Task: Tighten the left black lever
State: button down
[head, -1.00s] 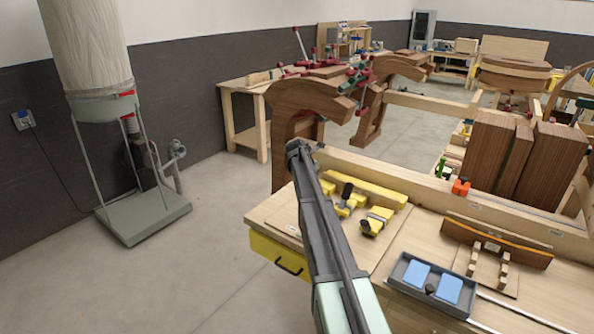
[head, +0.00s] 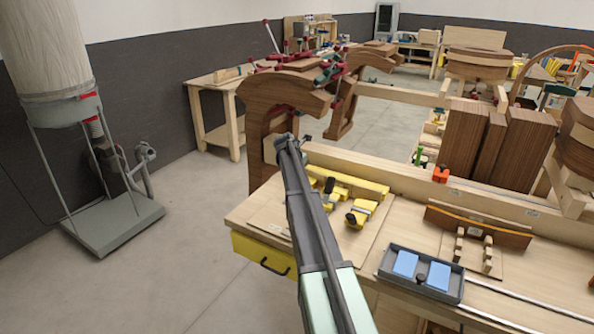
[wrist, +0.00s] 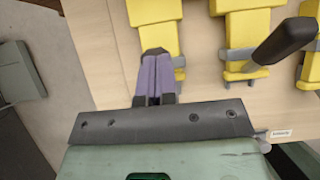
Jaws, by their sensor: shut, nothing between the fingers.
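Two yellow clamps with black levers sit on a wooden board on the bench in the head view. The left black lever (head: 329,185) stands up from the left clamp, and the right black lever (head: 352,218) is on the clamp nearer the front. In the wrist view, one black lever (wrist: 284,42) rises over a yellow clamp (wrist: 246,48) at the right; I cannot tell which lever it is. My gripper (wrist: 156,52) is shut and empty, pointing at another yellow part (wrist: 156,28), left of that lever. I cannot make out the fingers in the head view.
A long yellow bar (head: 348,182) lies behind the clamps along the wooden rail (head: 420,186). A grey tray (head: 388,262) with blue blocks sits to their right. Tall brown wood blocks (head: 465,140) stand behind the rail.

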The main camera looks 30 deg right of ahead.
jog(key=w+d+r+p+v, duration=0.1)
jog(key=d+p+v, duration=0.1)
jog(key=p+v, duration=1.05)
jog(key=s+a+f+m+g+y+b, duration=0.1)
jog(key=s+a+f+m+b, duration=0.4)
jog(key=s+a, duration=0.7)
jog(key=s+a+f+m+g+y+b, duration=0.1)
jog(key=s+a+f+m+y+b, duration=0.2)
jog(key=s+a+m, duration=0.7)
jog(key=s+a+f+m+g+y+b, duration=0.1)
jog(key=s+a+f+m+b, duration=0.6)
jog(key=s+a, duration=0.6)
jog(key=a+f+m, duration=0.1)
jog(key=a+f, duration=0.1)
jog(key=a, duration=0.1)
jog(key=shift+s+a+f+y+b, duration=0.15)
jog(key=shift+s+a+y+b, duration=0.15)
jog(key=shift+s+y+b, duration=0.1)
